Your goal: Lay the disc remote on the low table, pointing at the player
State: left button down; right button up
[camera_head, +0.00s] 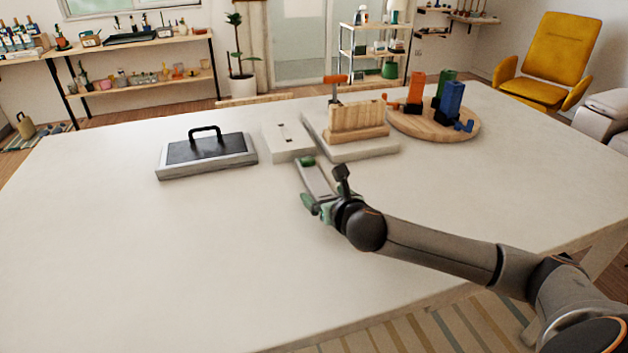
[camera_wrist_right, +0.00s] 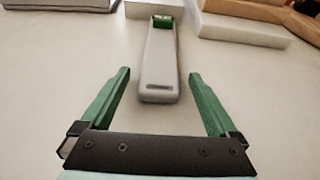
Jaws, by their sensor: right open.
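The disc remote (camera_head: 318,181) is a slim grey bar with a green end, lying on the pale low table (camera_head: 190,255). Its green end faces away from my right gripper, close to a white box with a dark slot (camera_head: 277,143). I cannot tell for certain which unit is the player. My right gripper (camera_head: 321,209) is open at the remote's near end. In the right wrist view the remote (camera_wrist_right: 160,70) lies ahead of and between the two green fingers, with space on both sides. My left gripper is not in view.
Left of the white box is a grey case with a black handle (camera_head: 207,152). To the right are a white slab with a wooden block (camera_head: 358,122) and a round wooden board (camera_head: 408,125) with coloured pieces. The table's left and front are clear.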

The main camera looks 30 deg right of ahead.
jog(key=shift+w, duration=0.1)
grip_shut()
dwell(0.8)
